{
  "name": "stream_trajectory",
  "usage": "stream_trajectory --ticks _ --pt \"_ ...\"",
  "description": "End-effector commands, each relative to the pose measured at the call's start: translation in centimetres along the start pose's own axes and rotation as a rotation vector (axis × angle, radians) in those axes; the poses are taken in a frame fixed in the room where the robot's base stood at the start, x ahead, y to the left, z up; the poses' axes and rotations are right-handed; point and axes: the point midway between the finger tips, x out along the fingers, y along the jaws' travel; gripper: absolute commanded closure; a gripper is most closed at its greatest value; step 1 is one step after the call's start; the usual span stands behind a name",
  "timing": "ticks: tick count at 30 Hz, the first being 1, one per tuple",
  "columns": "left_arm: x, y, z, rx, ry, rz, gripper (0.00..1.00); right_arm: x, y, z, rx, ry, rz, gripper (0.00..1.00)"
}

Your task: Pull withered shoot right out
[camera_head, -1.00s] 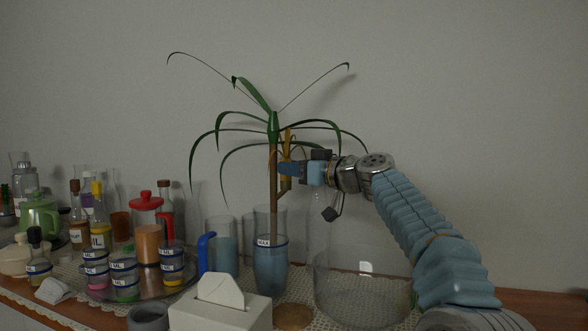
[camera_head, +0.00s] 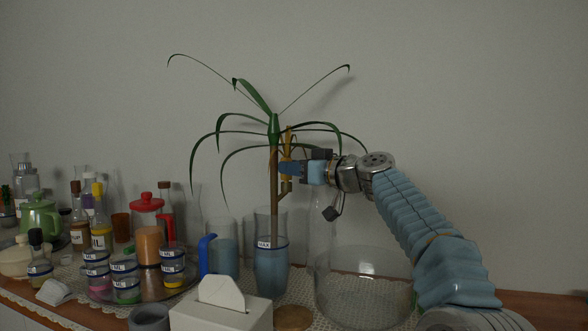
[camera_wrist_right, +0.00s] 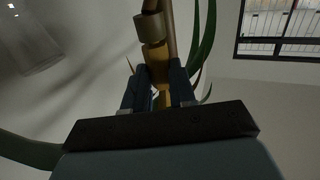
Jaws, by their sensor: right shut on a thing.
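The plant (camera_head: 273,128) has a brown stem and long green drooping leaves. It stands upright in a tall clear glass (camera_head: 271,270) with a blue band and label. The withered shoot (camera_head: 287,142) is a yellow-brown stalk just right of the stem, below the crown. My right gripper (camera_head: 287,168) comes in from the right and is shut on the withered shoot. In the right wrist view the shoot (camera_wrist_right: 153,58) runs between the two fingers, with green leaves beside it. My left gripper is not in view.
A large clear glass bowl (camera_head: 363,300) stands below my right arm. A tissue box (camera_head: 222,312) and a blue-handled pitcher (camera_head: 222,250) are left of the plant. Jars, bottles and a red-lidded pot (camera_head: 147,205) crowd the left side. The wall behind is bare.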

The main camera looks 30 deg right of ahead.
Motion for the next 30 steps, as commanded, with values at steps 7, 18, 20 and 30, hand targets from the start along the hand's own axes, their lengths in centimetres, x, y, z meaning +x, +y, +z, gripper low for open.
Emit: stream_trajectory --ticks 7,18,20,30 --pt "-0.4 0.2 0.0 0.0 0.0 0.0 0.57 0.0 0.1 -0.6 -0.001 0.001 0.001 1.0" --pt "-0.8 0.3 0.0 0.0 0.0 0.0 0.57 0.0 0.0 -1.1 0.0 0.001 0.0 1.0" --pt "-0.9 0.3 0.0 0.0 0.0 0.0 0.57 0.0 0.0 -1.2 0.0 0.001 0.0 1.0" --pt "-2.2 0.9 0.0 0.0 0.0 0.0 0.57 0.0 0.0 -3.4 0.0 0.0 0.001 1.0"
